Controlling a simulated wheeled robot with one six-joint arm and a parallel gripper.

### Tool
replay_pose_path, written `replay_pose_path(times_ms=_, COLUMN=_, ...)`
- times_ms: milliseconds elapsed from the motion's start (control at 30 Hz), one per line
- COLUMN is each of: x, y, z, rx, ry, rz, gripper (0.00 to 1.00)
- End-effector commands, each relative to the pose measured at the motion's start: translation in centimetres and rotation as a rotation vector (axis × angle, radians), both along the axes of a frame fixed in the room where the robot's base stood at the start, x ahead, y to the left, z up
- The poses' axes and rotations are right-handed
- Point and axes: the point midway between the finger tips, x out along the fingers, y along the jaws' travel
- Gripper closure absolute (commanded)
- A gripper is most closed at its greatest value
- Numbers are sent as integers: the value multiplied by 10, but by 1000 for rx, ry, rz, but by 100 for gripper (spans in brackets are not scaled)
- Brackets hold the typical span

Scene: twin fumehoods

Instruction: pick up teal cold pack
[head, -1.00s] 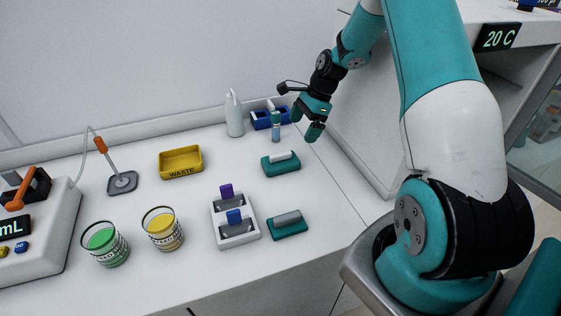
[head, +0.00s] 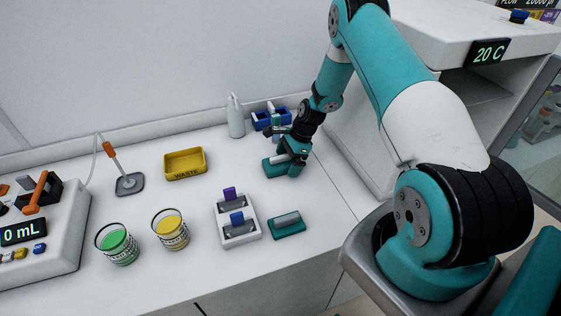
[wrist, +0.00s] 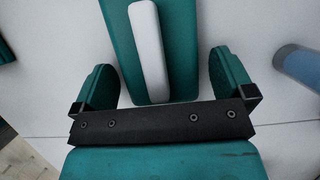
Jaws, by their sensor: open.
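A teal pack with a white bar along its top (head: 270,168) lies on the bench near the back, partly hidden by my gripper (head: 291,167). In the wrist view, the teal pack (wrist: 184,55) and its white bar (wrist: 148,50) run away from the palm, between the fingers of my gripper (wrist: 163,75). The fingers are open, one on each side of the pack, with white bench showing in gaps beside it. Height above the bench is hard to tell. A second teal pack with a grey bar (head: 288,228) lies nearer the front, apart from my gripper.
A white rack (head: 241,238) with purple and blue pieces stands left of the second pack. Behind my gripper are a blue rack (head: 262,123) and a white bottle (head: 235,118). A yellow waste tray (head: 185,174) sits left. A cabinet wall (head: 345,150) rises right.

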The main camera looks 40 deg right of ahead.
Motion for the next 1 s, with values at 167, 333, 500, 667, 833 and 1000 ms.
replay_pose_path(times_ms=167, x=0, y=0, z=0, rx=0, ry=-1, rz=0, gripper=5)
replay_pose_path(times_ms=333, x=0, y=0, z=0, rx=0, ry=-1, rz=0, gripper=44)
replay_pose_path(times_ms=500, x=0, y=0, z=0, rx=0, ry=-1, rz=0, gripper=55)
replay_pose_path(times_ms=667, x=0, y=0, z=2, rx=-1, ry=-2, rz=0, gripper=55)
replay_pose_path(times_ms=833, x=1, y=-1, z=12, rx=-1, ry=-3, rz=0, gripper=55)
replay_pose_path(times_ms=1000, x=2, y=-1, z=42, rx=-3, ry=-7, rz=0, gripper=55)
